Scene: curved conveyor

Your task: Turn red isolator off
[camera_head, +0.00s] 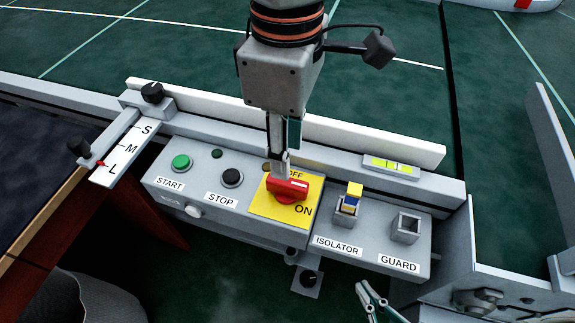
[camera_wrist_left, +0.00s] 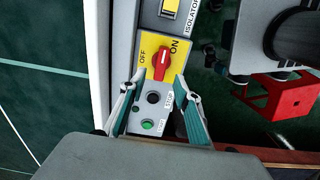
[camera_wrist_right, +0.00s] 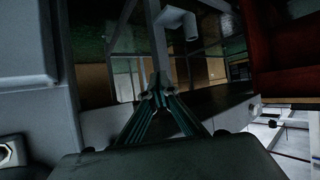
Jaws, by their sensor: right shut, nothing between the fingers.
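The red isolator knob (camera_head: 290,189) sits on a yellow plate (camera_head: 266,207) marked OFF and ON. Its handle lies lengthwise along the panel; I cannot tell which label it points to. My left gripper (camera_head: 279,172) reaches down over the knob from above and hides part of it. In the left wrist view its fingers (camera_wrist_left: 158,84) are apart, one either side of the knob's near end (camera_wrist_left: 162,63); contact is unclear. My right gripper (camera_head: 364,291) is low in front of the panel, away from the knob. In the right wrist view its fingertips (camera_wrist_right: 160,94) are together and empty.
The grey panel also carries a green START button (camera_head: 181,162), a black STOP button (camera_head: 232,177), a yellow-topped isolator key part (camera_head: 352,197) and a square GUARD socket (camera_head: 407,227). A white rail (camera_head: 380,143) runs behind it. A brown-edged table stands left.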

